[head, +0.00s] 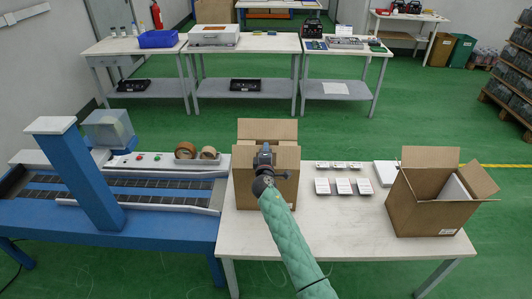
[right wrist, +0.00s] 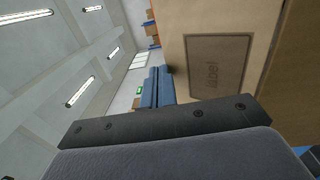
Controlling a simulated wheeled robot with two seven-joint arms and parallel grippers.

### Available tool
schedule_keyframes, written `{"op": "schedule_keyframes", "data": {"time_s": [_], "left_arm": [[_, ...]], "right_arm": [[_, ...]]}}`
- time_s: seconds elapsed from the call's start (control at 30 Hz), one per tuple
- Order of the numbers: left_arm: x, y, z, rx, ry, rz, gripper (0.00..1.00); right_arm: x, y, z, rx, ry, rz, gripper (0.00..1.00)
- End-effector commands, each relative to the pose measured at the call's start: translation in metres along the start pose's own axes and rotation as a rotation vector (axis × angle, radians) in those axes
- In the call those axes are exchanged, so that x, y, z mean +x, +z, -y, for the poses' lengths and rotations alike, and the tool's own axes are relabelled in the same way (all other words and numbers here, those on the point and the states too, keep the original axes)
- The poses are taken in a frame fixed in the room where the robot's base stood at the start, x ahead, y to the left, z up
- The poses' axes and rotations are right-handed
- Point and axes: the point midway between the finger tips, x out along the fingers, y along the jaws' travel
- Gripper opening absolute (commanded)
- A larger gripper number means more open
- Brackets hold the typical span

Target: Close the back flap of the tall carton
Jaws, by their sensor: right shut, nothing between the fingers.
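The tall brown carton (head: 242,190) stands on the white table. Its back flap (head: 267,130) stands up along the far edge. My right gripper (head: 264,152) is shut and empty, in front of the upper part of the carton in the head view. My arm and gripper hide the middle of its front. In the right wrist view, a brown cardboard face with a dark printed label, likely the carton (right wrist: 220,60), is close beside the gripper's dark body; the fingertips do not show there. I cannot tell whether the gripper touches the carton. My left gripper is out of view.
A wider open carton (head: 420,212) stands at the table's right end, flaps spread. Several small white boxes (head: 343,186) lie between the cartons. The blue conveyor (head: 120,222) with tape rolls (head: 186,151) adjoins on the left. The white table's (head: 340,235) front right is clear.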

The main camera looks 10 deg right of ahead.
Motion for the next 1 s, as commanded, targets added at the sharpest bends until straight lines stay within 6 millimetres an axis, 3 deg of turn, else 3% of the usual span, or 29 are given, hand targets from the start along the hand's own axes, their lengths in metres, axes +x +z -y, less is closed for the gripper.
{"op": "schedule_keyframes", "data": {"time_s": [1.0], "left_arm": [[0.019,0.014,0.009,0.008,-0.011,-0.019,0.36]], "right_arm": [[0.025,-0.001,0.009,-0.002,-0.14,0.001,0.0]]}}
